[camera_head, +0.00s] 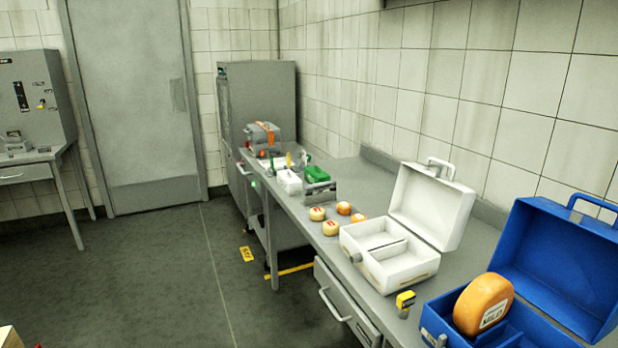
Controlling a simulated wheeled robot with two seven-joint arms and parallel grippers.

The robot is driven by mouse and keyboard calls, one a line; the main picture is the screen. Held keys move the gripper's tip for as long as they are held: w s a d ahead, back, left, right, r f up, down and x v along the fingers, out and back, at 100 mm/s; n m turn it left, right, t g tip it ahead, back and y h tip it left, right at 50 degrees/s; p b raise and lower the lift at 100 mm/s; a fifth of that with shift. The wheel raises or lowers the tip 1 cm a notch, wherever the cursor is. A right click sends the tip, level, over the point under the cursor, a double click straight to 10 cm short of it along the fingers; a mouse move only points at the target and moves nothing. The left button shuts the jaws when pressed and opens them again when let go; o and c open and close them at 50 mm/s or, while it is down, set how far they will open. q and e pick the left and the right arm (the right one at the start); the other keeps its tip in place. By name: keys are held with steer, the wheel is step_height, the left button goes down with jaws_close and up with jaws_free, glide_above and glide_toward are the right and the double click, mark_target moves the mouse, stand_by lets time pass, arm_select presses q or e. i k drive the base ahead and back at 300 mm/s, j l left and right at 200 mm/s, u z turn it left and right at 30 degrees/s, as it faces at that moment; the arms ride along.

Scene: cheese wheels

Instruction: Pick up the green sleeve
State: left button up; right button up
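A small bright green object (316,173), the only clearly green block-like item here, sits on the long grey workbench (350,165) towards its far end. It may be the green sleeve, but it is too small to make out its form. A white box-like item (289,181) stands just left of it, and a dark grey item (320,190) is in front of it. Neither of my grippers shows in this view.
Several small cheese wheels (330,228) lie mid-bench. An open white case (388,262) stands nearer, then an open blue case (530,280) holding a large orange cheese wheel (483,304). A yellow-topped item (405,302) stands between the cases. Floor (160,270) left of the bench is clear.

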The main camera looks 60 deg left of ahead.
mark_target(313, 174)
steer(key=u, duration=1.8)
